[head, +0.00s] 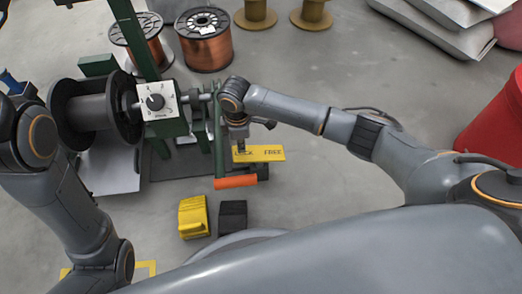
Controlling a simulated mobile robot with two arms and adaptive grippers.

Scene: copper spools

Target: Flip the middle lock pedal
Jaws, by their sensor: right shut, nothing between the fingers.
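A yellow plate (270,154) marked "FREE" on its right and another word, partly covered, on its left sits low on the green winding machine (218,150). I cannot clearly make out the lock pedal itself beside this plate. My right gripper (240,147) points down at the plate's left part, shut with nothing in it. My wrist hides part of the gripper and the machine there, and I cannot tell whether the fingers touch anything. My left arm runs down the left side, and its gripper is out of view.
An orange-gripped crank handle (235,181) is just below the plate. A black empty spool (95,112) and a dial box (157,101) are left. Yellow (193,216) and black (232,216) blocks lie in front. Copper spools (205,42) stand behind.

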